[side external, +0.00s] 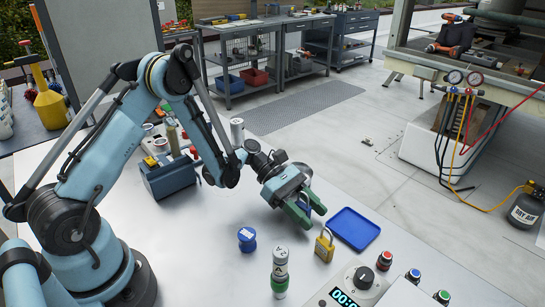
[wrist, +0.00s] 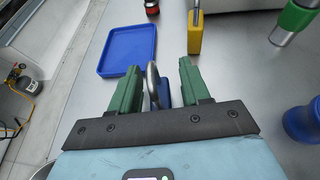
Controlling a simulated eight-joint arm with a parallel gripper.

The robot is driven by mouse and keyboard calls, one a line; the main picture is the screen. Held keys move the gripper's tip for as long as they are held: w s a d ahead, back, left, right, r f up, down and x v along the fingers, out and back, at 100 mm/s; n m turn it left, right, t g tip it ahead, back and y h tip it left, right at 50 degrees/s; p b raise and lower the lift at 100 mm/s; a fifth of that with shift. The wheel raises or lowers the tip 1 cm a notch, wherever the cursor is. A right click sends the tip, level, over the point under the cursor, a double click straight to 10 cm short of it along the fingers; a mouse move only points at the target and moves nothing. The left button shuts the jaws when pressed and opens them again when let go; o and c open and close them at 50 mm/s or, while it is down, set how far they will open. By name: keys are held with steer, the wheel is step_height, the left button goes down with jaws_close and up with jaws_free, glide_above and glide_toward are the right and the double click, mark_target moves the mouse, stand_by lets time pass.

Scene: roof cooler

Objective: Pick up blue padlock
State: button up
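The blue padlock (wrist: 164,92) is between the green fingers of my gripper (wrist: 158,85) in the wrist view, with its grey shackle facing the camera. Gaps show between the padlock and the fingers, so my gripper is open around it. In the side view my gripper (side external: 303,208) is low over the table, and a bit of the blue padlock (side external: 316,205) shows, partly hidden by the fingers. Whether the padlock touches the table is hard to tell.
A yellow padlock (side external: 324,247) stands nearby, beside an empty blue tray (side external: 354,212). A blue round piece (side external: 247,240) and a green-and-white cylinder (side external: 280,270) stand nearer. A timer (side external: 345,290) and push buttons (side external: 384,261) are at front right. A blue toolbox (side external: 168,178) stands behind.

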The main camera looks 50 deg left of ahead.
jaws_close()
steer(key=shift+r, duration=0.1)
